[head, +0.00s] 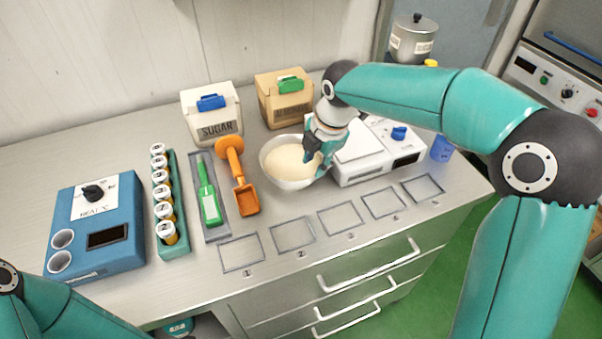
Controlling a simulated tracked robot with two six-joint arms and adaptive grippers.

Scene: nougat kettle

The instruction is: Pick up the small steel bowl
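The small steel bowl (267,168) stands near the middle of the steel bench, with a pale cream-coloured filling inside. It is between the orange scoop and the white scale. My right gripper (314,158) reaches down at the bowl's right rim, with its dark fingers over that edge. The fingers overlap the rim, and their far side is hidden, so I cannot tell whether they are closed on it. I cannot tell whether the bowl touches the bench. Part of my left arm shows at the lower left; its gripper is out of view.
The white scale (362,152) stands right beside the bowl. The orange scoop (237,172) and a green-handled tool (208,195) lie left. The sugar bin (213,115) and almonds bin (284,98) stand behind. Several numbered outlined squares (292,234) along the front are empty.

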